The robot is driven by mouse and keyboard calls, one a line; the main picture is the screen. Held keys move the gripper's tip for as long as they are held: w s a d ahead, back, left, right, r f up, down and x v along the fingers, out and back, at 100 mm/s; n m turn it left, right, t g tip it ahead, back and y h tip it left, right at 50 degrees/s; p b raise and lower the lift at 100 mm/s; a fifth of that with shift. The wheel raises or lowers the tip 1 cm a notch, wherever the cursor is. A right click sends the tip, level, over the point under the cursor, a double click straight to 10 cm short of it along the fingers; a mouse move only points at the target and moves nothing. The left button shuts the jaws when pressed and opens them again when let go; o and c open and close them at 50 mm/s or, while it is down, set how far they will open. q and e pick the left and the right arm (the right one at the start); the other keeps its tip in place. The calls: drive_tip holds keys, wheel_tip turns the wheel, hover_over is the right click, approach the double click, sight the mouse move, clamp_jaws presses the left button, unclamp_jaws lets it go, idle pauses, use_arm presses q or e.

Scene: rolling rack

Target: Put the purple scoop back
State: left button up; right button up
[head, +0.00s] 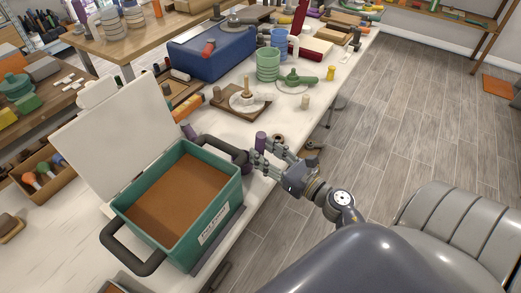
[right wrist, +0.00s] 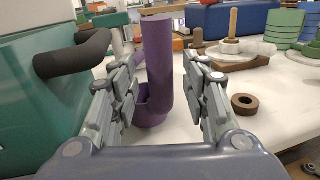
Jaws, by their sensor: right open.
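The purple scoop (right wrist: 158,62) stands upright on the white table in the right wrist view, with its handle up and its bowl low. My left gripper is in neither view.
An open teal box (head: 222,208) with dark handles stands left of the gripper; one handle (right wrist: 72,54) is close to the left finger. A brown ring (right wrist: 245,104) lies right of the scoop. A wooden peg stand (head: 248,103) is behind.

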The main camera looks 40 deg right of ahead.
drive_tip(key=s+d+b, duration=0.1)
drive_tip(key=s+b, duration=0.1)
drive_tip(key=s, duration=0.7)
drive_tip(key=shift+s+d+b, duration=0.3)
drive_tip(key=shift+s+d, duration=0.1)
wheel_tip(320, 180, down, 33)
drive_tip(key=s+a+m+g+h, duration=0.2)
drive_tip(key=m+g+h, duration=0.3)
drive_tip(key=m, duration=1.7)
drive_tip(key=s+a+f+m+g+y, duration=0.1)
drive_tip(key=s+a+f+m+g, duration=0.25)
drive_tip(key=s+f, duration=0.35)
drive_tip(key=s+a+f+m+g, duration=0.35)
drive_tip(key=s+f, duration=0.25)
drive_tip(key=f, duration=0.3)
drive_tip(key=s+f+m+g, duration=0.2)
drive_tip(key=s+f+m, duration=0.1)
drive_tip(key=s, duration=0.4)
drive_tip(key=s+a+f+m+g, duration=0.1)
drive_tip(key=s+f+m+g, duration=0.1)
drive_tip(key=s, duration=0.5)
drive_tip(key=shift+a+f+m+g+y, duration=0.3)
drive_tip(key=shift+f+m, duration=0.3)
drive_tip(key=shift+f, duration=0.25)
